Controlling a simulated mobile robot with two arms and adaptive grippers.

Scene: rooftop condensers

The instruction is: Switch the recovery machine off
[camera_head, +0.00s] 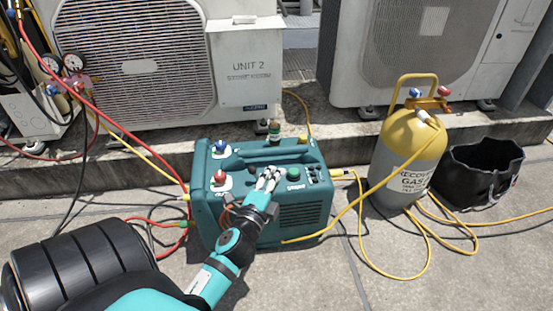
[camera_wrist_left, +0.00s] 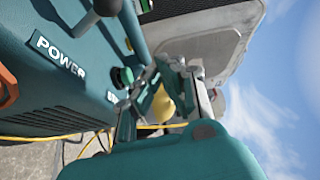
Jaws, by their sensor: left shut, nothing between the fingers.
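The recovery machine (camera_head: 305,215) is a teal box on the concrete in the middle of the head view. Its top panel has a blue knob (camera_head: 221,146), a red knob (camera_head: 220,177) and a green knob (camera_head: 293,173). In the left wrist view the machine's teal face (camera_wrist_left: 60,60) bears the word POWER, with a dark green knob (camera_wrist_left: 123,76) beside it and an orange part (camera_wrist_left: 7,86) at the left edge. My left gripper (camera_head: 270,177) is shut and empty over the top panel, left of the green knob; contact cannot be told. It covers part of the panel. My right gripper is not seen.
A yellow and grey gas cylinder (camera_head: 402,160) stands right of the machine, with a black bucket (camera_head: 480,172) beyond it. Yellow hoses loop over the ground there. Red and yellow hoses run to gauges (camera_head: 62,65) at left. Condenser units (camera_head: 247,75) stand behind.

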